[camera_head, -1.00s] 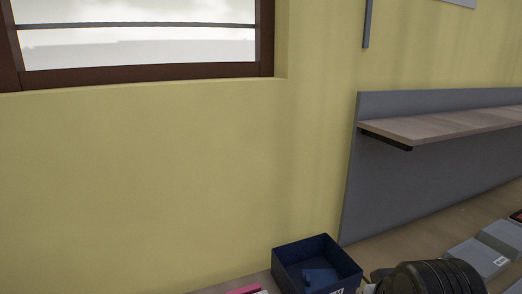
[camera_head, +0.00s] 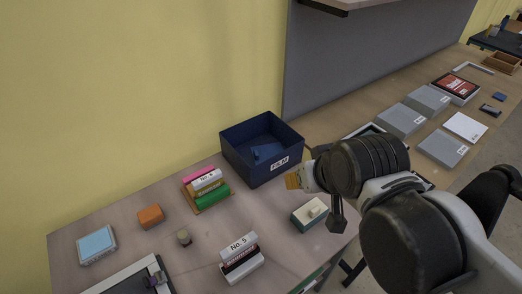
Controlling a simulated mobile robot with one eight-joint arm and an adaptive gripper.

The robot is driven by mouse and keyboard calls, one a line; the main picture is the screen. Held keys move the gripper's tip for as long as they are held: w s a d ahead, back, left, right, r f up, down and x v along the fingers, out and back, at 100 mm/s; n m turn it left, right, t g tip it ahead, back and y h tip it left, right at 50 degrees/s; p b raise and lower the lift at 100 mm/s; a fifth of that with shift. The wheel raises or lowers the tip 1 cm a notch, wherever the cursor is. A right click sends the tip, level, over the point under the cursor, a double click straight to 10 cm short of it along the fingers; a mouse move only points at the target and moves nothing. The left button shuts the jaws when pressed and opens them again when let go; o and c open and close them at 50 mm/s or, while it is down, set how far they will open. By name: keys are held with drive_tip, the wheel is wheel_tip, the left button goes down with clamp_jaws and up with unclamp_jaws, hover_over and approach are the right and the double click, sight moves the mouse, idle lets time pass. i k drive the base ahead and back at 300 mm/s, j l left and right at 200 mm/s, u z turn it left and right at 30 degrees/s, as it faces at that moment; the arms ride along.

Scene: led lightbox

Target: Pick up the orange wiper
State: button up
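A small orange block (camera_head: 150,216), which looks like the orange wiper, lies on the left part of the wooden table (camera_head: 135,240). Nothing covers it. My gripper (camera_head: 304,180) is above the right part of the table, near the blue box, well to the right of the orange block and apart from it. A tan piece shows at its tip; I cannot tell what it is. The fingers are partly hidden by the wrist, so their opening is unclear.
A dark blue box (camera_head: 236,158) stands by the wall. Pink, white and green blocks (camera_head: 212,197) sit between it and the orange block.

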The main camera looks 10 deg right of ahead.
sight(152, 215)
drive_tip(key=u, duration=1.25)
